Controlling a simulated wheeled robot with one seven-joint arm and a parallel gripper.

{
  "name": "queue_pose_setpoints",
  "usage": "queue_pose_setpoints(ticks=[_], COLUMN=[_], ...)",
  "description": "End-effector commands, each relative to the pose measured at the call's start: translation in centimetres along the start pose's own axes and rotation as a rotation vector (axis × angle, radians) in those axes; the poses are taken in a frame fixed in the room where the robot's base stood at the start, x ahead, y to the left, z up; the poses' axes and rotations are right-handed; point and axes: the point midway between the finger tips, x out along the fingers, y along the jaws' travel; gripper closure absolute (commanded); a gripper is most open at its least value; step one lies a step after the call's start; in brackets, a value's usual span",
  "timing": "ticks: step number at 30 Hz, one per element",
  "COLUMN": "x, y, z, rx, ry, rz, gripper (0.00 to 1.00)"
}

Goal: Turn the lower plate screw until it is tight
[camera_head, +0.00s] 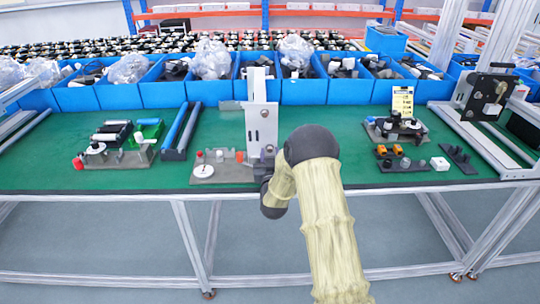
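A light grey upright plate (262,125) stands on a grey fixture base (225,172) at the middle of the green table. Small dark spots show on the plate's face. I cannot tell which of them is the lower plate screw. My gripper (266,160) is at the lower front of the plate, at the right end of the base. Dark parts of it show there. My arm and wrist hide much of this area, so its fingers, any screw there and any contact cannot be made out.
A white disc (203,171) lies on the base's left part. Left are a fixture with a green block (149,130) and blue-black rails (182,132). Right are another fixture (396,128) and a tray with orange parts (400,164). Blue bins (305,91) line the back.

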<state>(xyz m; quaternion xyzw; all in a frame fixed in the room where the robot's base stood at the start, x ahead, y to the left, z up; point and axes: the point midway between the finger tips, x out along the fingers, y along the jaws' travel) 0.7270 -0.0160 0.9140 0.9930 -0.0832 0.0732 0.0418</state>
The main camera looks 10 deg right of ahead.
Motion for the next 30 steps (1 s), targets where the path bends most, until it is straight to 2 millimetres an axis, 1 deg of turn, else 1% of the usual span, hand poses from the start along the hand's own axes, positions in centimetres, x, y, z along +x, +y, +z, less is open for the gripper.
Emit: queue_pose_setpoints(ticks=[1,4,6,8,30], x=[-0.07,-0.07,-0.07,-0.04,-0.02], y=[-0.12,-0.04,0.00,0.09,0.11], z=[0.22,0.17,0.15,0.09,0.04], rx=[-0.076,-0.231,-0.313,-0.349,-0.350], ry=[0.001,0.001,0.000,0.000,-0.001], rz=[-0.014,-0.037,-0.050,-0.054,-0.053], gripper=[0.65,0.65,0.65,0.65,0.65])
